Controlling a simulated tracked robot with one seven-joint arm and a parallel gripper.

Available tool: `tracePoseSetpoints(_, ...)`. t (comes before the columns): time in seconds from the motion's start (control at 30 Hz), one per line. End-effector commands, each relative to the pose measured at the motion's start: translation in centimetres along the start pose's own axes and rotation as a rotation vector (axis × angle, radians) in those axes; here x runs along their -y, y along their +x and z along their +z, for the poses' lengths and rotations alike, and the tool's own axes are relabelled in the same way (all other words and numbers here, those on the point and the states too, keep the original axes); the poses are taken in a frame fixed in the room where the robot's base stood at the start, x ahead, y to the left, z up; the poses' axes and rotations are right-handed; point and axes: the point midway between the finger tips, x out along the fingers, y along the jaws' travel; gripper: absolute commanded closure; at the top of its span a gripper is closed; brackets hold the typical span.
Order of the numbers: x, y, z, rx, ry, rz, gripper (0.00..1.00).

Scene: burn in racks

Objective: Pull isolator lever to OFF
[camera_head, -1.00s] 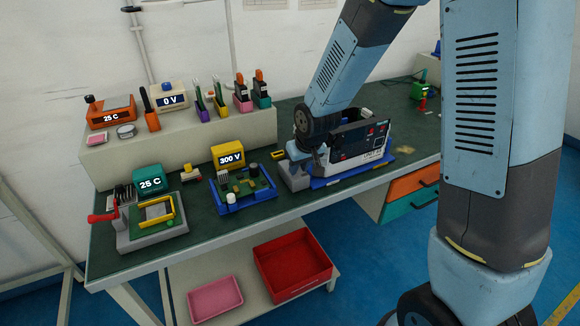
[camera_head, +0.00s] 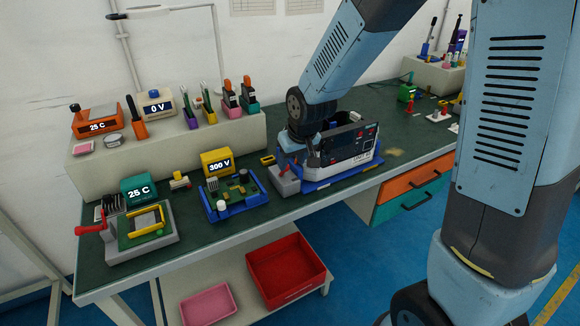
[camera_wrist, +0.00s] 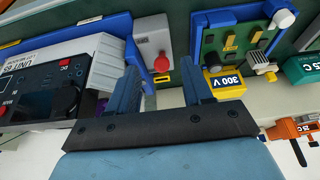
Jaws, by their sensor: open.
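A light grey box with a red lever (camera_wrist: 161,63) shows in the wrist view, just beyond and between my fingertips. My gripper (camera_wrist: 162,75) is open, its two dark fingers apart with nothing held between them. In the head view the grey box (camera_head: 286,184) stands at the left end of the blue tray, and its red lever (camera_head: 284,169) shows below my wrist. The black-fronted unit (camera_head: 346,146) sits right of it on the tray. My fingers are mostly hidden by my arm in the head view.
A blue-framed board (camera_head: 236,207) and the yellow 300 V box (camera_head: 217,162) stand left of the grey box. Another red lever (camera_head: 90,230) is on a fixture at the far left. A red bin (camera_head: 287,262) and pink bin (camera_head: 208,304) are on the lower shelf.

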Motion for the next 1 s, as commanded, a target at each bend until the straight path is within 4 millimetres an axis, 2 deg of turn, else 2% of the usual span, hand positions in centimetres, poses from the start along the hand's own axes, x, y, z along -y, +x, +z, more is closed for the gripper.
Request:
tracePoseSetpoints(0.3,0.0,-4.7,0.0,-0.002,0.0,0.001,0.5)
tracePoseSetpoints(0.5,0.0,-7.0,0.1,0.0,0.001,0.001,0.5)
tracePoseSetpoints(0.7,0.0,-8.1,0.2,0.002,0.001,0.0,0.5)
tracePoseSetpoints(1.0,0.0,-8.2,0.2,0.002,0.002,0.0,0.5)
